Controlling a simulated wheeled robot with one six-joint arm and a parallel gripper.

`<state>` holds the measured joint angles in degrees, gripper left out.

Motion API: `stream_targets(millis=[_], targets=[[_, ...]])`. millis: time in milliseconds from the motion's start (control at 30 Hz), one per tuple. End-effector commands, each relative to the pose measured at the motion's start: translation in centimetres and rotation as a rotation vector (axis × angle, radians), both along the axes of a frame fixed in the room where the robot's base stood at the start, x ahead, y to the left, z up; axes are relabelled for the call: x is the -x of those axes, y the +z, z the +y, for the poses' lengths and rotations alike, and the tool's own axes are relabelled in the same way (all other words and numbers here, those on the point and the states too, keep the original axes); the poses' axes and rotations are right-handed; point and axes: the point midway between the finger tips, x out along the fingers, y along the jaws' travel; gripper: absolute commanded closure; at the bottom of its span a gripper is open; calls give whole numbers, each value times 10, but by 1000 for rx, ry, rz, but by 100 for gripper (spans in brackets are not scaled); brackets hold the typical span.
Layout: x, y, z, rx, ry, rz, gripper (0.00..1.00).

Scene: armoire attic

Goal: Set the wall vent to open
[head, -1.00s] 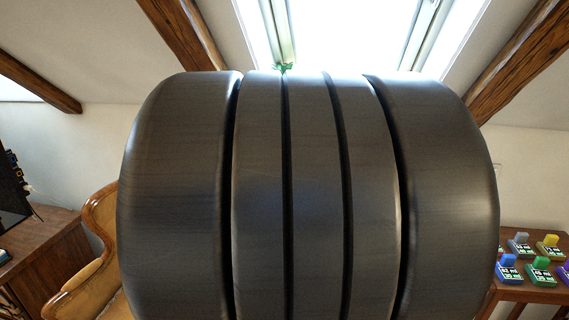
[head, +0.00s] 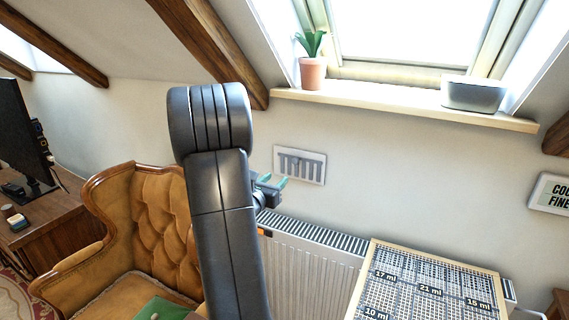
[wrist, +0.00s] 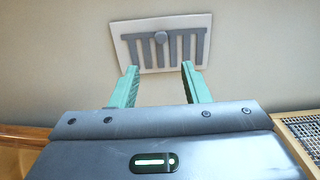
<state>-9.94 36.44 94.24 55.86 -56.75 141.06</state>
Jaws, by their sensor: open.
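The wall vent (head: 300,165) is a white rectangular plate with grey upright bars, on the wall below the window sill. I cannot tell from the bars whether the vent is open or shut. My gripper (head: 272,186) has teal fingers and is just left of and below the vent in the head view.
A ribbed radiator (head: 310,256) stands below the vent. A framed grid board with volume labels (head: 430,268) is in front of it. A tan armchair (head: 152,225) is at left. The sill (head: 400,108) above bears a potted plant (head: 312,72) and a grey container (head: 472,94).

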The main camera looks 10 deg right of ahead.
Motion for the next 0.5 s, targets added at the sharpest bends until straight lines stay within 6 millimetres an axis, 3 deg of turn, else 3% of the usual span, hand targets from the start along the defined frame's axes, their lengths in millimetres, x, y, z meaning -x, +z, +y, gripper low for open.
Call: stream_targets(millis=[167,500], targets=[[-16,3,-12,-2,-8,-4,58],[-75,4,-52,-1,-5,-2,58]])
